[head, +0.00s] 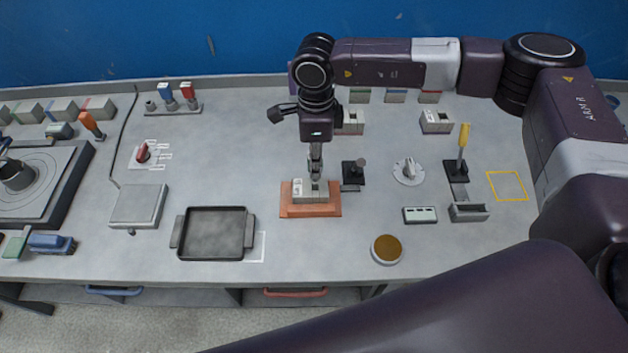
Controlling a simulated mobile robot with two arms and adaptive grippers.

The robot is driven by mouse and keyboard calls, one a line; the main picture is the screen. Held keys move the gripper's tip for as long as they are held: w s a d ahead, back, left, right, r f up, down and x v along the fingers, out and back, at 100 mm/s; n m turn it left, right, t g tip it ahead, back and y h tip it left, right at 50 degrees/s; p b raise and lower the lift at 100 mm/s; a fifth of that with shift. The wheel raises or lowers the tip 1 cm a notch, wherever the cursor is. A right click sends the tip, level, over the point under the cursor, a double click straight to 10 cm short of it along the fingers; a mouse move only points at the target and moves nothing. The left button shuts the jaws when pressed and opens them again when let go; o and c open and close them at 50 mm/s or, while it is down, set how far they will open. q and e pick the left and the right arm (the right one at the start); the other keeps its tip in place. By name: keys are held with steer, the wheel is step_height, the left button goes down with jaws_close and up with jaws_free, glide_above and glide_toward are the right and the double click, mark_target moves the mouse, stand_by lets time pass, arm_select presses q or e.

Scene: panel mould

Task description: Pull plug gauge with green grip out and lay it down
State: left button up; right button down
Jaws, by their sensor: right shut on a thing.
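My right gripper (315,174) reaches down from above and is shut at the top of a pale grey block (302,196). The block sits on an orange-brown base plate (288,211) in the middle of the bench. What it grips is largely hidden between the fingers. No green grip shows clearly, and I cannot tell how deep the plug gauge sits in the block. My left gripper is not in view.
A dark tray (214,234) lies left of the base plate. A small dark stand (353,173) is close on the right, with a grey dial (408,171) beyond it. A yellow outlined square (507,186) on the right is empty. A brown-topped round dish (387,249) is in front.

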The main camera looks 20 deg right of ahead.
stand_by(0.4)
steer(key=shift+r+p, duration=0.65)
steer(key=shift+r, duration=1.4)
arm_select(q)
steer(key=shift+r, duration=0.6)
